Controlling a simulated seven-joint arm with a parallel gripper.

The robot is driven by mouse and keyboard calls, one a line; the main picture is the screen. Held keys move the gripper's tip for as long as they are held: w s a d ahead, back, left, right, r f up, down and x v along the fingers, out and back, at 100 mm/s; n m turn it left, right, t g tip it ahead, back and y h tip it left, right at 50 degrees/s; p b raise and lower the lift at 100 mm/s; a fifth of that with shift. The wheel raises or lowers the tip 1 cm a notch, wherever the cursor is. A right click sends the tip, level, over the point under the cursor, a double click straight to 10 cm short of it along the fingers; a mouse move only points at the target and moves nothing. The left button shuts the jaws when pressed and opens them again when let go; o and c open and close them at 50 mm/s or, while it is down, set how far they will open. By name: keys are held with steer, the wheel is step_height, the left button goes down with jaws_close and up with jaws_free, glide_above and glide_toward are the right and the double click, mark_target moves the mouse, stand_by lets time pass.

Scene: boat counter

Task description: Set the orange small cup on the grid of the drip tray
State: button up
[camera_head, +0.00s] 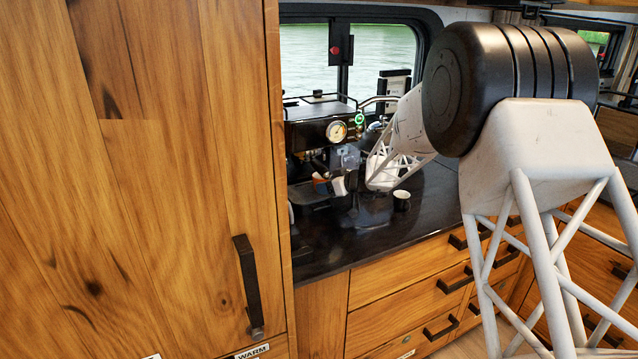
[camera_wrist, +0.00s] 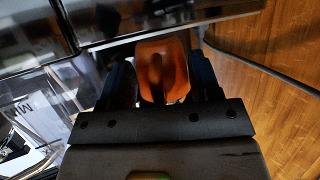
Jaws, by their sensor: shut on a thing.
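The orange small cup (camera_wrist: 165,55) is between the two dark fingers of my gripper (camera_wrist: 162,78) in the wrist view, and the gripper is shut on it. In the head view my gripper (camera_head: 338,184) is in front of the coffee machine (camera_head: 318,128), low under its front. A small orange and white patch there is partly hidden, and I cannot make out the cup's full outline. The drip tray (camera_head: 308,197) is a dark shape at the foot of the machine. Its grid is not clear, and I cannot tell whether the cup touches it.
A tall wooden cabinet (camera_head: 140,170) blocks the left side. Wooden drawers (camera_head: 410,290) are below. A window (camera_head: 375,45) is behind the machine.

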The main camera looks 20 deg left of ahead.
mark_target(319, 181)
steer(key=shift+w+a+f, duration=0.1)
steer(key=shift+w+a, duration=0.2)
steer(key=shift+a, duration=0.6)
steer(key=shift+w+a, duration=0.3)
steer(key=shift+a, duration=0.55)
steer(key=shift+f, duration=0.3)
steer(key=o, duration=1)
steer(key=shift+v, duration=6.05)
steer(key=shift+a+r, duration=0.1)
steer(key=shift+r, duration=0.05)
